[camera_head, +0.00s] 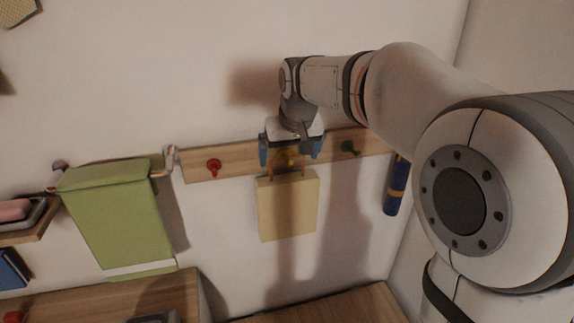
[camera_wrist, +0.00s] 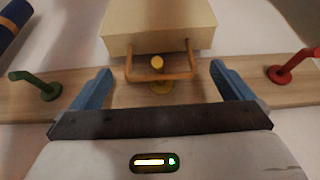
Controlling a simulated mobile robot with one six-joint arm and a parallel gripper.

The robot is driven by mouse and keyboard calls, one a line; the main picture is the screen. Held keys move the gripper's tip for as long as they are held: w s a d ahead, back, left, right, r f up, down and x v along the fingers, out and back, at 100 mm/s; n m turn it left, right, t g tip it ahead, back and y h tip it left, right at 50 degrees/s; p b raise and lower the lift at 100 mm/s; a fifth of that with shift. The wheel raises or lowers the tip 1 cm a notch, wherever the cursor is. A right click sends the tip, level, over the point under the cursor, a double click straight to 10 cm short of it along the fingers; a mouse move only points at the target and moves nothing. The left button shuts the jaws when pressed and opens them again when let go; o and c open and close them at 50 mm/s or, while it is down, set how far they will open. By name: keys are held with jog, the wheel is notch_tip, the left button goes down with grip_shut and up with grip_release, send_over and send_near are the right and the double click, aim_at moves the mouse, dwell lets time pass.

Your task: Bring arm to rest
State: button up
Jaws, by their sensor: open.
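My gripper (camera_head: 291,150) is open in front of the wooden peg rail on the wall. Its two blue fingers also show in the wrist view (camera_wrist: 161,85), spread on either side of a yellow peg (camera_wrist: 158,72). A cream bag (camera_head: 287,208) hangs at the yellow peg by its tan handle (camera_wrist: 162,76). The handle loop lies around the peg, between the fingers and apart from them. My arm reaches in from the right side of the head view.
The wooden rail (camera_head: 232,161) also bears a red peg (camera_head: 213,167) and a green peg (camera_head: 349,147). A green towel (camera_head: 118,215) hangs on a bar at left. A blue cylinder (camera_head: 394,190) hangs at right.

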jog(key=shift+v, duration=1.05)
jog(key=s+d+f+m, duration=0.1)
jog(key=s+d+f, duration=0.3)
jog(key=s, duration=0.4)
jog(key=s+d+f+m+g, duration=0.1)
jog(key=s+d+f, duration=0.3)
jog(key=s+d, duration=0.2)
jog(key=s+d+f+m+h, duration=0.1)
jog(key=s+d+f, duration=0.3)
jog(key=s, duration=0.7)
jog(key=shift+d+f, duration=0.3)
jog(key=shift+d, duration=0.2)
